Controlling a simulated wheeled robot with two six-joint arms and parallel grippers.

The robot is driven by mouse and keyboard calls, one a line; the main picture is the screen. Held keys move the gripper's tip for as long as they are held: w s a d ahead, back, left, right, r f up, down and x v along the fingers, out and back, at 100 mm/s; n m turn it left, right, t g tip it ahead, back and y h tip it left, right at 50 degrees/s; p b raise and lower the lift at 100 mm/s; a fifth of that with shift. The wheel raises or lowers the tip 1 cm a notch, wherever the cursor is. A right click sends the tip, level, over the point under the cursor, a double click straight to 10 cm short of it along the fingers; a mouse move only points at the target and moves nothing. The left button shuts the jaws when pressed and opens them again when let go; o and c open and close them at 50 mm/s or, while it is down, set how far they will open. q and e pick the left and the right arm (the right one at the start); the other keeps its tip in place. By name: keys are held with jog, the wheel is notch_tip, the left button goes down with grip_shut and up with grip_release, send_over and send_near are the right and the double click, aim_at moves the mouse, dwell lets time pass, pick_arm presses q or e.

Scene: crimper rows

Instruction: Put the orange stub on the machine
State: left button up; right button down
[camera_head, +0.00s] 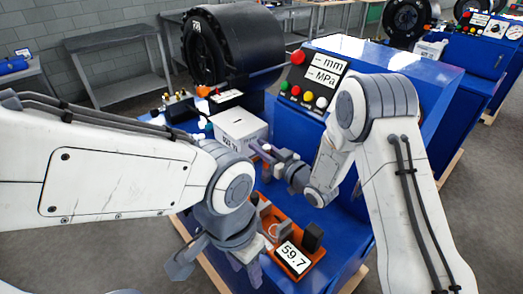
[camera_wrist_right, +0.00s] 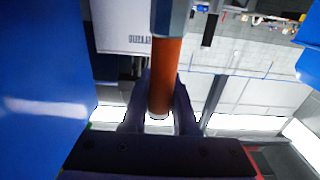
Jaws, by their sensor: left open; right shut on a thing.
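The orange stub (camera_wrist_right: 165,75) is between the fingers of my right gripper (camera_wrist_right: 158,110) in the right wrist view. A grey metal hex fitting (camera_wrist_right: 170,15) is at its upper end. The machine has a large round black head (camera_head: 238,45) at the back and a sloped panel (camera_head: 315,78) with buttons on a blue body. My left gripper (camera_head: 215,264) is open and empty, low at the front, left of an orange gauge.
The white box (camera_head: 240,126) stands on the blue bench (camera_head: 340,240). Small fittings (camera_head: 180,107) stand at the back left. A grey table (camera_head: 118,45) and another blue machine (camera_head: 470,45) are farther off.

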jog(key=shift+f, duration=0.9)
jog(key=shift+f, duration=0.15)
jog(key=c, duration=1.1)
grip_release()
jog(key=shift+f, duration=0.1)
jog(key=o, duration=0.4)
